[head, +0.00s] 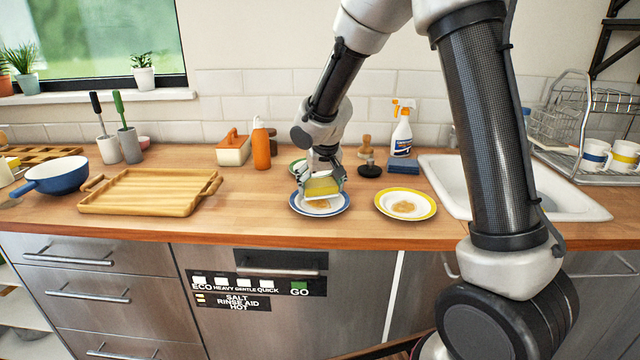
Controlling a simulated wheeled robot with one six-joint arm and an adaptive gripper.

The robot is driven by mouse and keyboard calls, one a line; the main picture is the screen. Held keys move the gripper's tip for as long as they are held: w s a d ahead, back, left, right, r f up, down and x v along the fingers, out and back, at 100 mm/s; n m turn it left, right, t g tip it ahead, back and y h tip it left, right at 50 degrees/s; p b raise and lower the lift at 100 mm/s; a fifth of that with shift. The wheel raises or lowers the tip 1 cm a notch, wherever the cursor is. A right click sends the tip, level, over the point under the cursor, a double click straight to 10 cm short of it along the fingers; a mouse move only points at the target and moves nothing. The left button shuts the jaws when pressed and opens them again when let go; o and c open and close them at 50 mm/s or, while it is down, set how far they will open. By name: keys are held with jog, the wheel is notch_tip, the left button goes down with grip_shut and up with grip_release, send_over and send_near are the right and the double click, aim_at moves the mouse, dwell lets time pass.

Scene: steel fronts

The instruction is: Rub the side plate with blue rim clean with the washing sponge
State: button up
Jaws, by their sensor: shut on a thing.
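The side plate with blue rim (340,207) lies on the wooden worktop near its front edge, with a brownish smear (318,204) on its middle. My gripper (322,180) is over this plate, shut on the yellow washing sponge (321,188). The sponge is just above or on the plate; I cannot tell whether it touches. The gripper and sponge hide the back part of the plate.
A yellow-rimmed plate (428,208) with a brown smear lies close on the right. A green-rimmed plate (295,165) is partly hidden behind my gripper. A spray bottle (402,130), blue sponge stack (404,166) and orange bottle (261,148) stand behind. A wooden tray (135,207) lies left; a sink (570,205) right.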

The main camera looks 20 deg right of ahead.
aim_at(320, 198)
jog(key=shift+c, duration=0.6)
jog(key=shift+f, duration=0.65)
jog(key=shift+s+a+r, duration=0.1)
jog(key=shift+s+a, duration=0.15)
jog(key=shift+s, duration=0.65)
jog(key=shift+s+a, duration=0.25)
jog(key=shift+s, duration=0.6)
jog(key=shift+f, duration=0.2)
jog(key=shift+w+d+r, duration=0.1)
jog(key=shift+w+d, duration=0.2)
jog(key=shift+w, duration=0.55)
jog(key=shift+w+d+r, duration=0.1)
jog(key=shift+w+d, duration=0.15)
jog(key=shift+w, duration=0.6)
jog(key=shift+s+f, duration=0.1)
